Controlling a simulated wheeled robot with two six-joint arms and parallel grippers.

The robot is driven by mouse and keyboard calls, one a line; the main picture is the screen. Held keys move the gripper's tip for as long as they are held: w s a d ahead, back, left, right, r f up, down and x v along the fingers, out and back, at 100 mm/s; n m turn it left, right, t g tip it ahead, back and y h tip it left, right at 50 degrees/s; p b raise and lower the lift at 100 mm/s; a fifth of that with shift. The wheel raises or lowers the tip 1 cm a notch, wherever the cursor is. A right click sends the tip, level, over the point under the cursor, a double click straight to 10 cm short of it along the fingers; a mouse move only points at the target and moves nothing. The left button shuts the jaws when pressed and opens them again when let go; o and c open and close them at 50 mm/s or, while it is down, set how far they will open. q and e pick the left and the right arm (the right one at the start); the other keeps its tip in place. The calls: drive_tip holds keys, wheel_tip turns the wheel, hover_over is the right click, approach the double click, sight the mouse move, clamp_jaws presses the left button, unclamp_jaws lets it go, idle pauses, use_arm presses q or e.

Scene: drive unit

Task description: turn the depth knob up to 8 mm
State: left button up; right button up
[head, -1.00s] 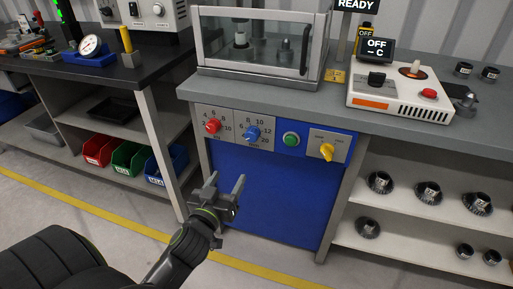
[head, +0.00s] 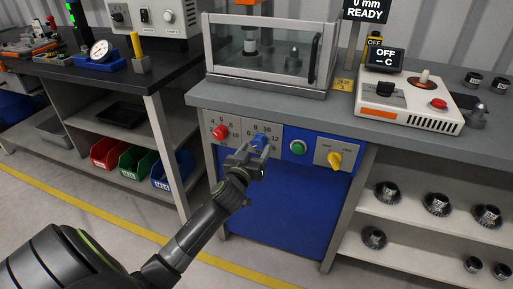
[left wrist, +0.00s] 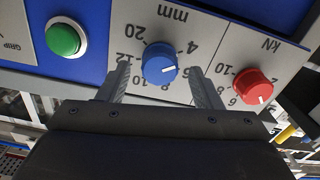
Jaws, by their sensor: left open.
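The blue depth knob (head: 259,140) sits on the grey panel of the drive unit. In the left wrist view the blue knob (left wrist: 159,63) shows upside down under its mm scale, and its white pointer mark points right, toward the 4–6 side. My left gripper (head: 257,152) is at the panel, just in front of this knob. In the left wrist view the fingers of the left gripper (left wrist: 158,82) are open, one on each side of the knob, with gaps visible. I cannot tell how deep they reach around it. My right gripper is not in view.
The red kN knob (head: 219,131) is close on the left, and a green button (head: 298,147) and yellow switch (head: 335,159) are on the right. A display (head: 367,9) reads 0 mm READY. The bench top (head: 300,108) juts out above the panel.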

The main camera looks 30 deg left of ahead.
use_arm(q)
drive_tip(key=shift+x, duration=0.85)
drive_tip(key=c, duration=1)
drive_tip(key=shift+m, duration=0.3)
